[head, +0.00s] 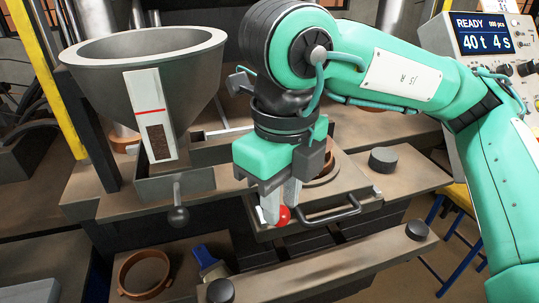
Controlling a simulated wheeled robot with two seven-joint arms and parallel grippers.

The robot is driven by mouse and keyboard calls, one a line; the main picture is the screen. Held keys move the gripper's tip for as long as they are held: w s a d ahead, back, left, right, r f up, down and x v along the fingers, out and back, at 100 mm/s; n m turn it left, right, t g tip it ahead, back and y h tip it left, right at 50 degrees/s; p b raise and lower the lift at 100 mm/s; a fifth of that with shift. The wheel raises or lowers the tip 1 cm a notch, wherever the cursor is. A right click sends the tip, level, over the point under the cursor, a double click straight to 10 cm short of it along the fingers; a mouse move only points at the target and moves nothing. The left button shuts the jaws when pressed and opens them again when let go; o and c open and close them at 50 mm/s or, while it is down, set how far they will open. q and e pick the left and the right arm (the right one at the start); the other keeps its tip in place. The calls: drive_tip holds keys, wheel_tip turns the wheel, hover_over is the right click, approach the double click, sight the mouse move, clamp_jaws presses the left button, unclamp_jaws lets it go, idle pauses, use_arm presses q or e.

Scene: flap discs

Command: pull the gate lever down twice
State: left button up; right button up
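A red ball knob (284,216) shows at the front of the press bed, in the middle of the head view; the lever behind it is mostly hidden. My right gripper (281,207) points down at this knob. Its two pale fingertips are at the knob, one on its left and one behind it to the right. I cannot tell whether they are clamped on it. A short handle with a dark ball (178,216) hangs under the grey hopper (150,75). I cannot tell which of the two is the gate lever. My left gripper is not in view.
A dark bar handle (330,214) sits close right of the knob. A control panel (487,40) reading READY stands at the upper right. A brown ring (144,274) and a blue-handled brush (205,258) lie low at the left. A front rail (330,268) crosses below.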

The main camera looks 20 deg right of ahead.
idle(0.3)
drive_tip(key=shift+s+a+r+p, duration=0.15)
drive_tip(key=shift+r+p, duration=0.8)
drive_tip(key=shift+r, duration=0.75)
wheel_tip(320, 180, up, 7)
drive_tip(key=p, duration=0.3)
drive_tip(key=shift+r+p, duration=0.15)
drive_tip(key=shift+p, duration=0.25)
